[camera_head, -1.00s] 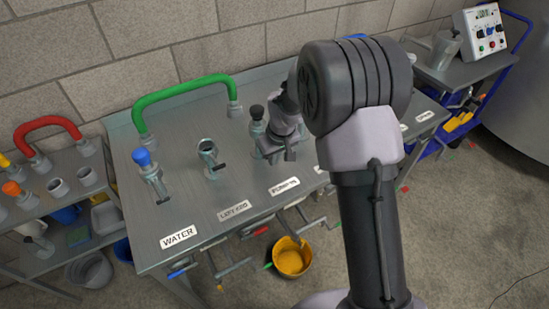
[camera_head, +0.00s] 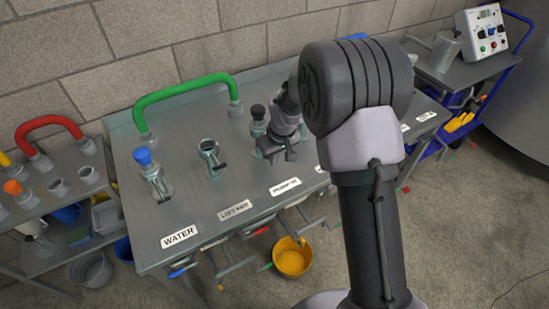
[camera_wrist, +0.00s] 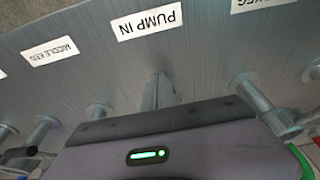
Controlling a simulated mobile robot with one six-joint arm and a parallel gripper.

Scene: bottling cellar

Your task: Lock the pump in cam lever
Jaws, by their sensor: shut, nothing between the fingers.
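The PUMP IN label (camera_head: 286,186) is on the sloped metal panel, and it also shows upside down in the wrist view (camera_wrist: 147,22). Behind it stands a fitting with a black top (camera_head: 257,113), in line with the label. Its lower part and its cam lever are largely hidden by my gripper. My gripper (camera_head: 277,152) is shut and empty, low over the panel just right of and in front of this fitting. In the wrist view a slim grey part (camera_wrist: 158,88) sticks out past my gripper's body towards the label; I cannot tell whether it is the lever or a fingertip.
The WATER fitting (camera_head: 149,168) has a blue top, and the LEFT KEG fitting (camera_head: 210,152) is an open port with a lever. A green hose (camera_head: 180,91) arches behind them. A yellow bucket (camera_head: 291,258) stands below the front edge. A shelf (camera_head: 62,205) stands at left.

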